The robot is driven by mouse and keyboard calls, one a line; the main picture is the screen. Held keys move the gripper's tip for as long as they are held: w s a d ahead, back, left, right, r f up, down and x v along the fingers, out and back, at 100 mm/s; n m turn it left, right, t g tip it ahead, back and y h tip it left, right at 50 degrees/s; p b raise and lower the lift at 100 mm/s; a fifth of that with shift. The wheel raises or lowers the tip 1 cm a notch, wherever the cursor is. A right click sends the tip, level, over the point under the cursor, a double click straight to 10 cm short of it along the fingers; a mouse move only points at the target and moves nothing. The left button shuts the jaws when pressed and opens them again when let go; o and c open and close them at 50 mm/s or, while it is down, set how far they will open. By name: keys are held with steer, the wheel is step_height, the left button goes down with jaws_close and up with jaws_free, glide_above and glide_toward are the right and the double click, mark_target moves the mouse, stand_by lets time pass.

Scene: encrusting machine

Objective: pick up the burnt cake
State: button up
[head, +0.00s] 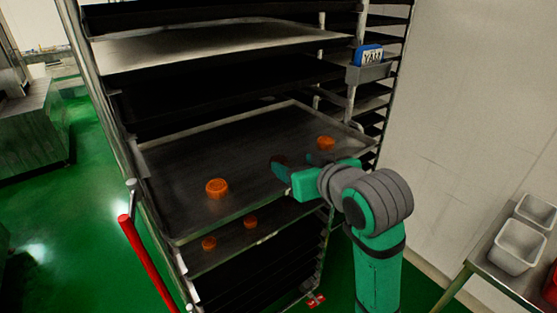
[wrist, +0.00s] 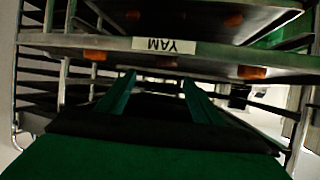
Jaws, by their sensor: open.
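Two orange cakes sit on the same tray, one at the front left (head: 217,188) and one at the back right (head: 326,143).
A lower tray (head: 215,262) holds two more orange cakes (head: 250,222). Another tray (head: 215,45) lies above. Rack posts (head: 353,75) and a blue-and-white label (head: 369,55) stand at the right. A red bar (head: 148,263) is at the left; a side table (head: 495,275) is at lower right.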

mark_target(282, 163)
steer(key=shift+w+a+f, duration=0.1)
steer(key=shift+w+f, duration=0.1)
steer(key=shift+w, duration=0.05)
steer(key=shift+w+a+f, duration=0.2)
steer(key=shift+w+a, duration=0.05)
steer(key=shift+a, duration=0.25)
steer(key=shift+w+a+f, duration=0.2)
steer(key=shift+a, duration=0.3)
steer(key=shift+d+f+x, duration=0.1)
steer(key=shift+f+x, duration=0.1)
steer(key=shift+x, duration=1)
steer(key=shift+d+f+x, duration=0.15)
steer(key=shift+f+x, duration=0.05)
steer(key=shift+x, duration=1)
steer(key=shift+s, duration=0.1)
steer(key=c, duration=1.1)
steer(key=shift+r, duration=0.1)
steer(key=shift+c, duration=0.2)
